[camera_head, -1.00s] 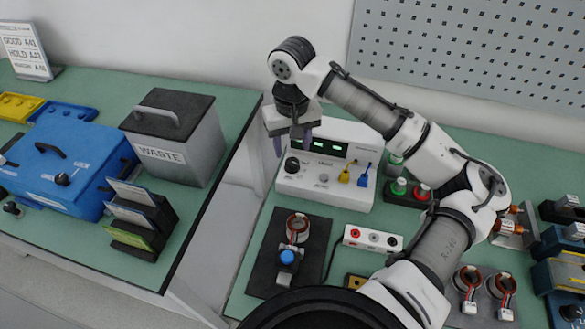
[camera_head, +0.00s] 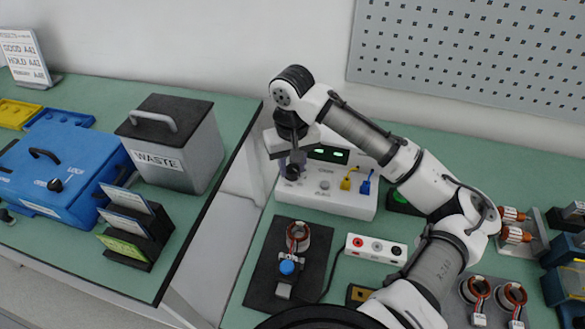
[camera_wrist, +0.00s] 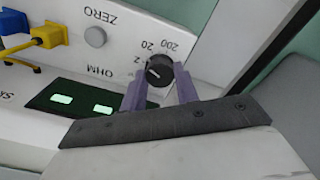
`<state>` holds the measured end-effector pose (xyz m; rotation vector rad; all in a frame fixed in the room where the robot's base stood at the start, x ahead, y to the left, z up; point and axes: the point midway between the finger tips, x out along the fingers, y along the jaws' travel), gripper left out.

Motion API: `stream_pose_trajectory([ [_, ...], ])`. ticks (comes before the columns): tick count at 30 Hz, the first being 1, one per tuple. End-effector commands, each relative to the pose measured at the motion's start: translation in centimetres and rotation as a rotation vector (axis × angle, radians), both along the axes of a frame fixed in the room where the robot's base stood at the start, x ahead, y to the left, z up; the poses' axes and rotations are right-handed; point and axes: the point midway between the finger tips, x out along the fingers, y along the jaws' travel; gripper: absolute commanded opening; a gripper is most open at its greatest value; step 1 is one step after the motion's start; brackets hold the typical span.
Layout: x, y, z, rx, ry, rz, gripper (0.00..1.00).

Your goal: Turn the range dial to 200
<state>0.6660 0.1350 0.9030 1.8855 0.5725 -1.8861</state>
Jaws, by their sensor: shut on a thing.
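The range dial (camera_wrist: 159,71) is a round black knob on the white meter (camera_head: 330,203). It has a pale pointer mark, and the labels 200, 20 and part of a third stand by its rim in the wrist view. The mark seems to lie toward the partly hidden label, but I cannot read it surely. My gripper (camera_wrist: 158,84) has its purple fingers on either side of the dial, shut on it. In the head view my gripper (camera_head: 292,166) is at the meter's left front and partly covers the dial.
The meter has lit green displays (camera_wrist: 62,99), a ZERO button (camera_wrist: 95,37) and yellow (camera_wrist: 46,36) and blue plugs. A stator on a dark fixture (camera_head: 262,278) stands in front. A grey waste bin (camera_head: 200,150) is on the left bench, across a gap.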

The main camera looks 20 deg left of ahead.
Motion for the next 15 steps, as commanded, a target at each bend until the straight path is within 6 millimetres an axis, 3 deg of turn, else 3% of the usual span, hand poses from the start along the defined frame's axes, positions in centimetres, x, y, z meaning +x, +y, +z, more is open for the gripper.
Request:
stream_pose_trajectory([
  [5,-0.03,0.04,0.33,0.001,0.002,-0.058,0.16],
  [15,-0.12,0.13,0.79,0.003,0.007,-0.579,0.16],
])
